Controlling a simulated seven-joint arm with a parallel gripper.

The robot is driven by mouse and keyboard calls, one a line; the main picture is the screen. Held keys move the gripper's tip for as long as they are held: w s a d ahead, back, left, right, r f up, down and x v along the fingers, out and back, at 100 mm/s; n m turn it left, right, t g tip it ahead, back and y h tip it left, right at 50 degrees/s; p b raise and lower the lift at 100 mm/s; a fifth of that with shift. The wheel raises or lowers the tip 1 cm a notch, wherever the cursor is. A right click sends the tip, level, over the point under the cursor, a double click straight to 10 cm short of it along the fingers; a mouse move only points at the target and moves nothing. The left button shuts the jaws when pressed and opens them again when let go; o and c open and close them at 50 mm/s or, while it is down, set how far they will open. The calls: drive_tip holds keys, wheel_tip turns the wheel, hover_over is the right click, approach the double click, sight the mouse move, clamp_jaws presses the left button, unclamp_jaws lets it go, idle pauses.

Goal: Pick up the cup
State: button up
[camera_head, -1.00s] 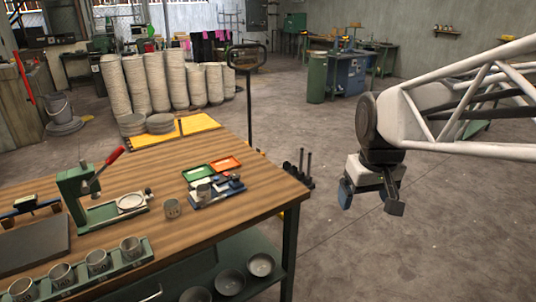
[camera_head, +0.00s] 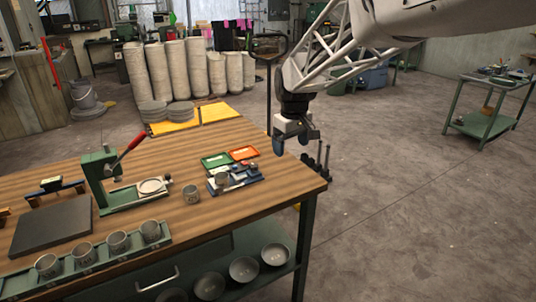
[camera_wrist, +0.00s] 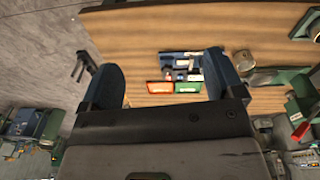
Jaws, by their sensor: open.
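Several patterned grey cups (camera_head: 118,242) stand in a green rack at the front left. Which cup is meant, I cannot tell. My gripper (camera_head: 293,140) is open and empty, raised near the table's far right corner, apart from every cup. Its two blue fingers (camera_wrist: 163,68) are spread in the wrist view.
The blue-and-white device (camera_head: 236,178) sits by a green tray (camera_head: 215,161) and an orange tray (camera_head: 243,153). Bowls (camera_head: 244,269) sit on the shelf below.

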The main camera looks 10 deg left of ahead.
drive_tip(key=w+a+f+n, duration=0.1)
drive_tip(key=w+a+f, duration=0.2)
drive_tip(key=a, duration=0.4)
drive_tip(key=w+a+f+n, duration=0.2)
drive_tip(key=a+f, duration=0.1)
drive_tip(key=a, duration=0.3)
drive_tip(key=n+g, duration=0.1)
drive_tip(key=n, duration=0.1)
approach(221, 174)
drive_tip(key=s, duration=0.2)
drive_tip(key=shift+d+f, duration=0.35)
drive_tip(key=shift+d, duration=0.05)
drive_tip(key=shift+f, duration=1.25)
drive_tip(key=shift+s+f, duration=0.1)
drive_tip(key=shift+f, duration=2.55)
